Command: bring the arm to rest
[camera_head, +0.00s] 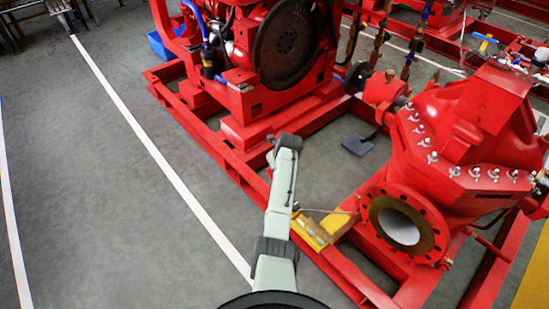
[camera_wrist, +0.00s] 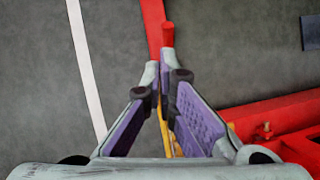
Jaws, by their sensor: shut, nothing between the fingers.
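My arm (camera_head: 279,205) reaches up from the bottom of the head view, beside the red base frame. My gripper shows in the wrist view (camera_wrist: 161,70), its two purple-padded fingers closed together at the tips, with nothing held. In the head view the gripper is mostly hidden by the arm. Beyond the fingertips in the wrist view is a small red piece (camera_wrist: 167,36) close to the red frame rail (camera_wrist: 153,18); I cannot tell how far off it is.
A yellow tray with small items (camera_head: 312,232) sits right of my arm at the frame. The red pump casing (camera_head: 455,140) stands right, the red engine (camera_head: 265,60) behind. A dark block (camera_head: 357,145) lies on the floor. Open grey floor with white lines (camera_head: 135,125) lies left.

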